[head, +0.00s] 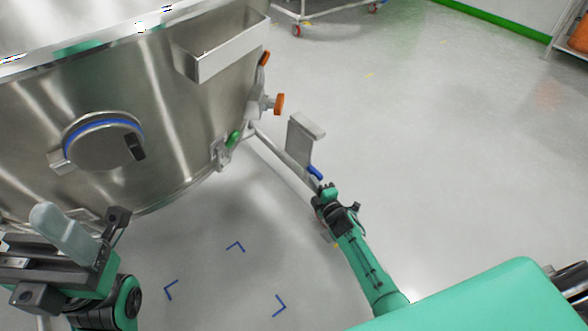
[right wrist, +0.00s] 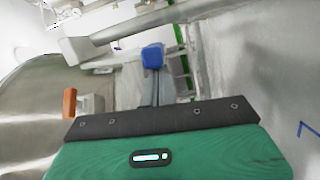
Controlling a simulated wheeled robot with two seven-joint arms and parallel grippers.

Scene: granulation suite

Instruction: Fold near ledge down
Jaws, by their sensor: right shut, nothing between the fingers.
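A small pale metal plate with a bent-out lip (head: 304,134) stands beside a slanting bar at the right of the steel vessel; it looks like the near ledge, its lip standing out at the top. My right gripper (head: 317,175) is shut and empty, just below this plate in the picture. A blue piece shows at its tip, also in the right wrist view (right wrist: 152,57); I cannot tell whether it touches the plate.
The steel vessel (head: 190,120) fills the left, with a boxy metal tray (head: 235,50) on its side. An orange knob (head: 279,103) sticks out between the vessel and the plate. Open grey floor (head: 440,140) lies to the right. Blue corner marks (head: 236,246) are on the floor.

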